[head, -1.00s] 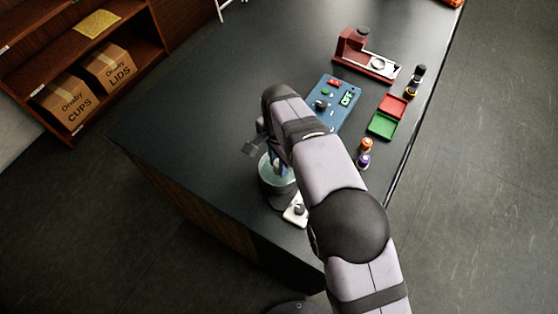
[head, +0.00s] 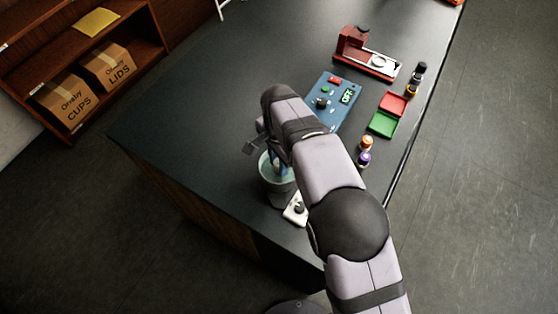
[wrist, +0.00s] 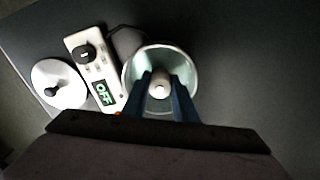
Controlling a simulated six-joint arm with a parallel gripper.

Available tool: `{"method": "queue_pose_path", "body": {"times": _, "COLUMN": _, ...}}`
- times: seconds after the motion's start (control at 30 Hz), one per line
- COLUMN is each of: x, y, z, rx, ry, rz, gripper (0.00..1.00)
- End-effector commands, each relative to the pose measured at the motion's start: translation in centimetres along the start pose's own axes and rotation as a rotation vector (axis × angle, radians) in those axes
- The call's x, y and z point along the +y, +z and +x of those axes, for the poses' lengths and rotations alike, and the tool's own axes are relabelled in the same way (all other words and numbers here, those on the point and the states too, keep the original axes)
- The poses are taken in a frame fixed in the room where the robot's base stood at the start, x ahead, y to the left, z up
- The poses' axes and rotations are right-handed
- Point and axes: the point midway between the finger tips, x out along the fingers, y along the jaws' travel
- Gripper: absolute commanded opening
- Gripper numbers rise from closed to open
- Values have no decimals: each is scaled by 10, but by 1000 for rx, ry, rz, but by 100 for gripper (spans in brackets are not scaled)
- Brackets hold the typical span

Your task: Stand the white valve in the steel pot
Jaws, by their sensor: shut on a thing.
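The steel pot (wrist: 133,73) stands on the dark table, and its rim also shows in the head view (head: 264,172). In the wrist view my gripper (wrist: 160,84) has its two blue fingers over the pot's mouth, shut on the white valve (wrist: 160,90). The valve is between the fingertips, seen end-on, and lies within the pot's rim in this view. How deep it reaches, and whether it touches the pot's floor, I cannot tell. In the head view my arm covers much of the gripper and the valve is hidden.
A white control unit (wrist: 83,50) with a dark knob and a green OFF display stands beside the pot. A round white lid (wrist: 62,84) lies beyond it. A blue board (head: 342,113), red tray (head: 393,104), green tray (head: 382,123) and red machine (head: 365,57) stand farther back.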

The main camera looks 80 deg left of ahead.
Motion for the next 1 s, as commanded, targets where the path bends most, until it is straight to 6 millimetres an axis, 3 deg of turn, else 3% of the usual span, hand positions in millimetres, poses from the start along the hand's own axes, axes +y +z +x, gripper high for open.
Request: {"method": "queue_pose_path", "body": {"times": 1.0, "x": 0, "y": 0, "z": 21, "rx": 0, "ry": -1, "rz": 0, "gripper": 0}}
